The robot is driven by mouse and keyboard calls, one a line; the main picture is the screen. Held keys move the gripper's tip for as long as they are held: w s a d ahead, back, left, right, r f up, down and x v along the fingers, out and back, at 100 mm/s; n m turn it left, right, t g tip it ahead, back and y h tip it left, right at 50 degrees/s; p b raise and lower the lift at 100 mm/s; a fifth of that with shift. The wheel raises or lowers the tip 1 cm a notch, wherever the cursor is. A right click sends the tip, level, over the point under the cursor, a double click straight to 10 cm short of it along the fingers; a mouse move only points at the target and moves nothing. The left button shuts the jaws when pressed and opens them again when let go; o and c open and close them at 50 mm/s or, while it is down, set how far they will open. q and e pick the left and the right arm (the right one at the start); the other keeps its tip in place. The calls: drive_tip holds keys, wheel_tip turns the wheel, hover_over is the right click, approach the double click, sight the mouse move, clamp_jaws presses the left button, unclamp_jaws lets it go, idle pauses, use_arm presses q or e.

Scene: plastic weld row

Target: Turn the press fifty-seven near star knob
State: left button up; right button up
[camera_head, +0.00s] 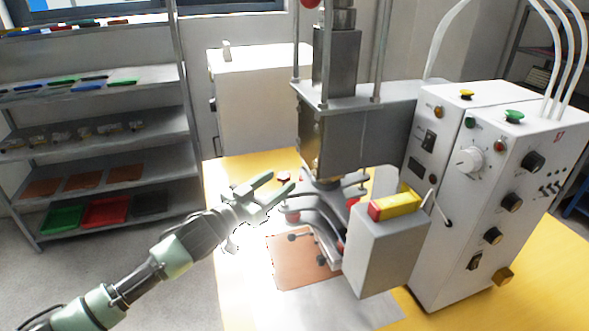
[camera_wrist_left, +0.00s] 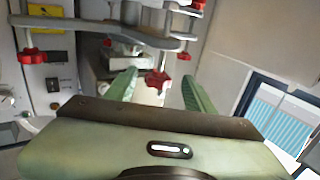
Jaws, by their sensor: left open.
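The press (camera_head: 345,135) stands on the yellow table, with a grey base plate carrying several red star knobs. One red star knob (camera_head: 284,177) shows just by the fingertips of my left gripper (camera_head: 281,182). In the left wrist view a red star knob (camera_wrist_left: 157,82) sits between the two green fingers of my left gripper (camera_wrist_left: 158,80), with gaps on both sides. The left gripper is open and empty. I cannot tell whether the fingers touch any knob. My right gripper is not in view.
A white control box (camera_head: 470,200) with knobs and buttons stands at the right of the press. A grey box (camera_head: 385,250) with a yellow and red top is in front. A brown plate (camera_head: 295,270) lies on the table. A shelf (camera_head: 95,150) stands at the left.

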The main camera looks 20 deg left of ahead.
sight(289, 176)
use_arm(q)
drive_tip(key=shift+w+d+r, duration=0.3)
drive_tip(key=shift+w, duration=0.35)
drive_tip(key=x, duration=0.3)
drive_tip(key=shift+d+f+p, duration=0.15)
drive_tip(key=shift+f+p, duration=0.15)
drive_tip(key=shift+p, duration=0.1)
drive_tip(key=shift+w+d, duration=0.2)
drive_tip(key=shift+w, duration=0.4)
drive_tip(key=shift+f, duration=0.1)
drive_tip(key=c, duration=0.3)
clamp_jaws()
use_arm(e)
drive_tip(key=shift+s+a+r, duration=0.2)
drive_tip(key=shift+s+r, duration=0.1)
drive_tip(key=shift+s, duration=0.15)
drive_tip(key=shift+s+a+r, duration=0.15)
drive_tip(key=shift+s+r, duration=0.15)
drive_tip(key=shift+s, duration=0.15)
